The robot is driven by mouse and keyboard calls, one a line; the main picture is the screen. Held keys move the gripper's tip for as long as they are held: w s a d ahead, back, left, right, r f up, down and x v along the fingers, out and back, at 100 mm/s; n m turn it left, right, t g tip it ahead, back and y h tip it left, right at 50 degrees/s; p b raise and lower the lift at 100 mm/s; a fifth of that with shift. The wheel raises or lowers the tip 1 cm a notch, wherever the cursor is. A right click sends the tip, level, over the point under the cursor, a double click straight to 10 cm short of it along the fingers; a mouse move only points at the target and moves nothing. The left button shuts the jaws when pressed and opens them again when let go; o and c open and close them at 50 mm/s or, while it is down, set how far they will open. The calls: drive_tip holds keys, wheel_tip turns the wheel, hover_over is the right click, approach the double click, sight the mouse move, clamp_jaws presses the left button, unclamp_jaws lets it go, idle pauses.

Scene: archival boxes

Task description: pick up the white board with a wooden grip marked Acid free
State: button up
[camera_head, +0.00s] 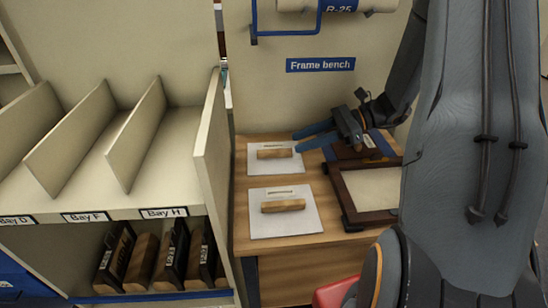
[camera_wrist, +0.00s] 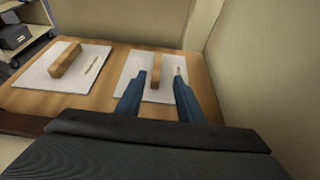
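Two white boards with wooden grips lie flat on the bench: a back board (camera_head: 256,164) and a front board (camera_head: 258,225). Each has a thin label strip, too small to read, so I cannot tell which says Acid free. My gripper (camera_head: 296,142) is open and empty, reaching left over the back board's right side. In the wrist view, its blue fingers (camera_wrist: 160,76) appear on either side of the back board's wooden grip (camera_wrist: 156,65), apart from it. The front board (camera_wrist: 35,78) with its grip (camera_wrist: 66,59) lies to the left there.
The wooden bench (camera_head: 300,243) stands under a "Frame bench" sign (camera_head: 320,65). A wooden frame (camera_head: 345,205) lies at its right, beneath my arm. A divided shelf (camera_head: 208,150) borders the left. A wall rises close behind the bench.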

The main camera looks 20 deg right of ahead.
sight(284, 150)
drive_tip(key=x, duration=0.4)
drive_tip(key=p+x, duration=0.1)
drive_tip(key=x, duration=0.1)
drive_tip(key=shift+s+f, duration=0.15)
drive_tip(key=shift+s, duration=0.15)
drive_tip(key=shift+d, duration=0.1)
drive_tip(key=shift+c, duration=0.4)
clamp_jaws()
